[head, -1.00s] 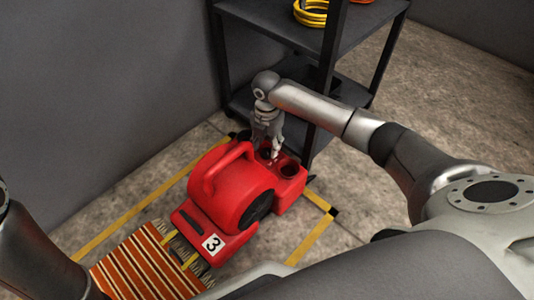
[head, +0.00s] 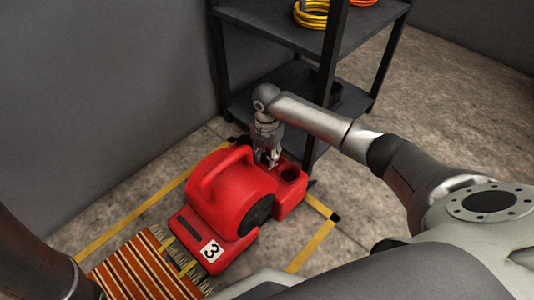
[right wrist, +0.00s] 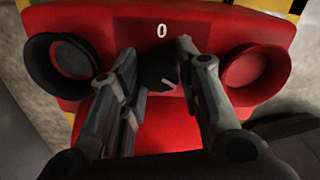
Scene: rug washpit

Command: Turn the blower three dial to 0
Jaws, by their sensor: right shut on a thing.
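The red blower (head: 228,188) with the label 3 (head: 211,250) stands on the floor. A white 0 (right wrist: 162,31) is printed beyond the dial. The short white line on the dial lies on its near right side, away from the 0. My right gripper (head: 268,160) reaches down to the blower's back end. In the right wrist view its two fingers (right wrist: 157,62) are shut on the dial from both sides. My left gripper is out of view.
A dark metal shelf (head: 270,27) with coiled yellow hose (head: 311,14) stands close behind the blower. A grey wall (head: 100,100) is at the left. A striped rug (head: 140,268) lies at the blower's front. Yellow floor tape (head: 310,247) borders the spot. Floor at right is clear.

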